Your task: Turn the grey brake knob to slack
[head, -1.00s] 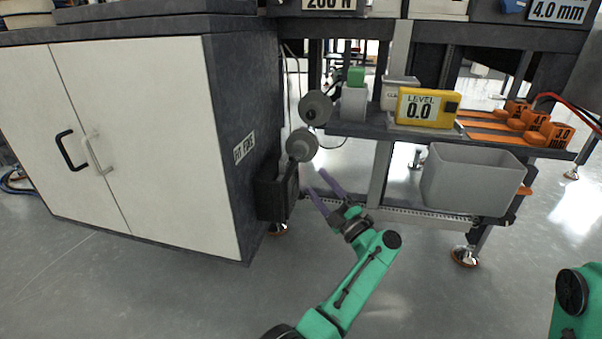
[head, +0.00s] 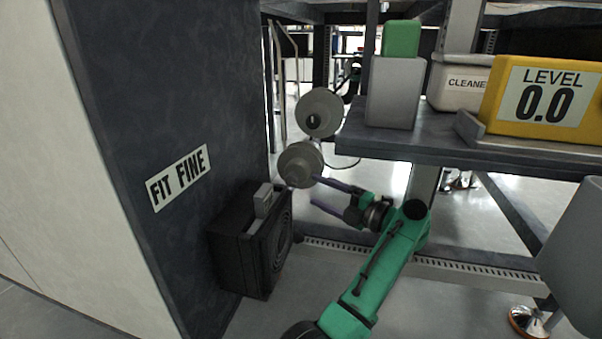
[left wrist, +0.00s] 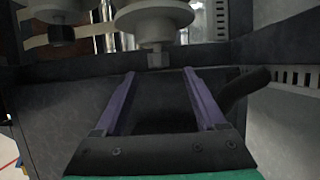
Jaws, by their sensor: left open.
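Two grey round stepped parts stand one above the other beside the dark cabinet side, an upper one (head: 321,112) and a lower one (head: 300,164). I cannot tell which is the brake knob, and no slack mark is readable. My left gripper (head: 313,191) is open and empty, its purple fingers pointing left just below and right of the lower part. In the left wrist view, the fingers (left wrist: 159,73) are spread, and a grey stepped part (left wrist: 153,20) with a short stub below it sits ahead, in line with the gap. My right gripper is out of view.
A black box (head: 232,242) with a grey piece (head: 263,200) on top stands at the cabinet labelled FIT FINE (head: 180,178). At right is a dark shelf (head: 450,145) with a grey-green block (head: 393,90) and a yellow LEVEL display (head: 542,100). A grey bin (head: 580,250) is below.

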